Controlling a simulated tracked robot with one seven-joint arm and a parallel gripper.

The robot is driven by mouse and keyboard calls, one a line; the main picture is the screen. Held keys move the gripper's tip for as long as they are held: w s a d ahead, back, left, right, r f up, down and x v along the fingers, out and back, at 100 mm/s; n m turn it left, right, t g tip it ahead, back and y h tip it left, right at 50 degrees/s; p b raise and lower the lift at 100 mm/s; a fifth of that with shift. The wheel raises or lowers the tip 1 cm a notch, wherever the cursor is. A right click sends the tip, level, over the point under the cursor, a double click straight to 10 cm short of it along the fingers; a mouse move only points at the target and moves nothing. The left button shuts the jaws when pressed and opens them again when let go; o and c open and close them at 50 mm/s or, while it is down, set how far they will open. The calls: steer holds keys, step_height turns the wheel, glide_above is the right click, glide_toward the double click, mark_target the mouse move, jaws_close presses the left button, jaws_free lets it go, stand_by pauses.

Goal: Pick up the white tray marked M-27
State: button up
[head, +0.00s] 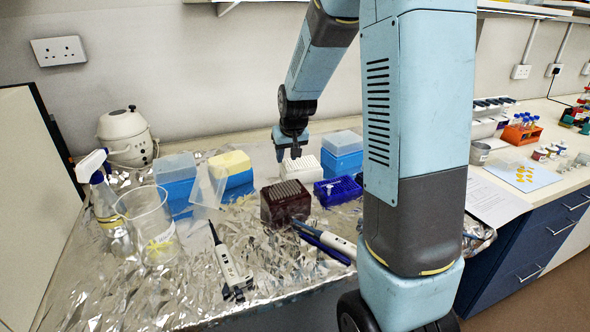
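A white tray (301,169), a rack with rows of holes in its top, stands on the foil-covered bench behind a dark maroon rack. No M-27 marking can be read on it at this size. My gripper (289,158) points down just above the white tray's back left part. Its two dark fingertips look apart with nothing between them. Whether they touch the tray cannot be told. The tray's lower front is partly hidden by the maroon rack (285,203).
Blue boxes (341,165) stand close right of the tray, with a dark blue rack (338,190) in front. More boxes (232,175), a glass beaker (147,225) and a spray bottle (104,205) stand left. Pipettes (229,262) lie in front. Foil at front left is clear.

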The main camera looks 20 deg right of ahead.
steer(key=shift+x, duration=0.9)
steer(key=shift+c, duration=0.4)
jaws_close()
